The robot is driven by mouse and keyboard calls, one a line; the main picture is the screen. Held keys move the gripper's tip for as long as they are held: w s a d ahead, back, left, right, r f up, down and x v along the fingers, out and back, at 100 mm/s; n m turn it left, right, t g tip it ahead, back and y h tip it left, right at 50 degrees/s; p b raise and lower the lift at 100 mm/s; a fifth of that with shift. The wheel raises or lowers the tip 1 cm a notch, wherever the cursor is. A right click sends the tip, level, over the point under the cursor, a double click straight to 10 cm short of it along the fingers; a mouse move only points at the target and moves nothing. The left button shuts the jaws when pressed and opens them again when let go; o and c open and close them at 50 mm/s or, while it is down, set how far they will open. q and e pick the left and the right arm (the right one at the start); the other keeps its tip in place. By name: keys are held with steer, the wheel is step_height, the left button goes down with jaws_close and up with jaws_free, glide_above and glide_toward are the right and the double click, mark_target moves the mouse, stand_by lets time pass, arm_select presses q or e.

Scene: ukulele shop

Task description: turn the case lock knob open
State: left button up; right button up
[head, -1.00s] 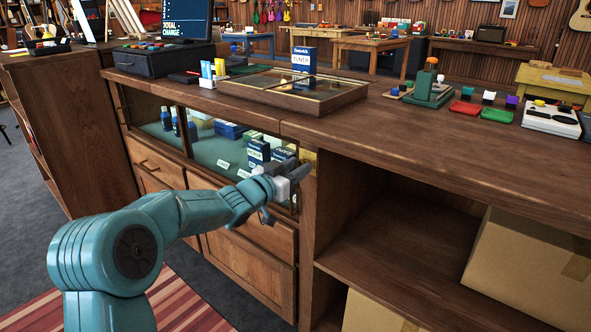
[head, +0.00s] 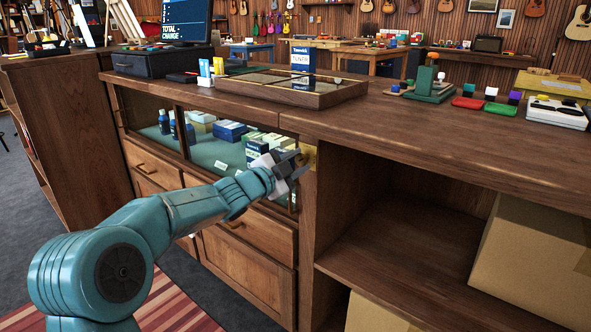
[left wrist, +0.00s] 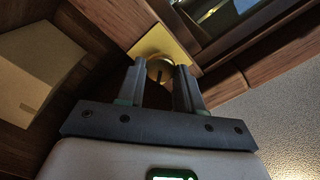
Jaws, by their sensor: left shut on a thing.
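The lock knob (left wrist: 159,68) is a round brass knob with a dark slot in the left wrist view. It sits on a square yellow brass plate (left wrist: 164,43) on the wooden frame of the case. In the head view the plate (head: 309,154) shows at the right end of the glass display case (head: 222,152), and the knob is hidden behind the gripper. My left gripper (left wrist: 160,72) has its two fingers on either side of the knob and is shut on it. In the head view the left gripper (head: 299,163) reaches the plate from the front. My right gripper is out of view.
Boxes and bottles stand inside the case. On the wooden counter (head: 430,130) above are a framed glass panel (head: 322,99), a blue and white box (head: 301,60) and a dark monitor. An open shelf (head: 400,235) with cardboard boxes (head: 535,260) lies right of the case.

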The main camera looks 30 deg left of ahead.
arm_select(q)
steer(key=m+b, duration=0.2)
steer(key=m, duration=0.4)
steer(key=shift+f+b, duration=0.2)
steer(key=shift+b, duration=0.15)
steer(key=shift+m+b, duration=0.3)
steer(key=shift+m, duration=0.5)
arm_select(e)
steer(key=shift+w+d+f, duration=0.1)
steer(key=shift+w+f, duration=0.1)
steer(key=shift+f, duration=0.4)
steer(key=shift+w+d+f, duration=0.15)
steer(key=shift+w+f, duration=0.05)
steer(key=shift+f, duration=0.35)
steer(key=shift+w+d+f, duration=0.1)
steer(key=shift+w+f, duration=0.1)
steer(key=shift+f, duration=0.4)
arm_select(q)
steer(key=o, duration=1)
steer(key=shift+s+r, duration=0.1)
steer(key=s+a+p, duration=0.1)
steer(key=s, duration=1.5)
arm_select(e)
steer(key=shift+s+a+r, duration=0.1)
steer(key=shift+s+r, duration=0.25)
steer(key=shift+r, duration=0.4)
arm_select(q)
steer(key=shift+a, duration=0.1)
